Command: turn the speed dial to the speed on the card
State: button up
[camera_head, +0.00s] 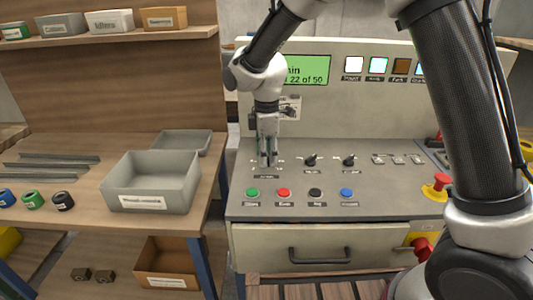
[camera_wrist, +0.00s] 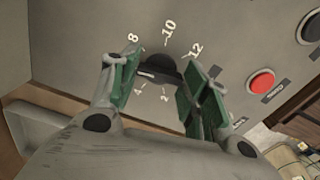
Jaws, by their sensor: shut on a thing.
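The black speed dial (camera_wrist: 160,66) sits on the sloped grey panel, with the numbers 2, 4, 8, 10 and 12 showing around it. A white mark on its near left side faces the left finger, near the 4; the left finger covers part of the scale. My gripper (camera_head: 267,162) points down at the dial, shut on it, with green-padded fingers (camera_wrist: 160,72) on either side. In the head view the gripper hides most of the dial.
Two more black knobs (camera_head: 311,160) sit right of the dial. Green, red, black and blue buttons (camera_head: 283,193) line the panel front. A red emergency button (camera_head: 436,187) is at the right. A grey bin (camera_head: 150,180) stands on the wooden bench at left.

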jog(key=m, duration=0.4)
jog(key=shift+m, duration=0.3)
jog(key=m, duration=0.3)
jog(key=shift+m, duration=0.4)
jog(key=m, duration=0.4)
jog(key=shift+m, duration=2.1)
jog(key=o, duration=1)
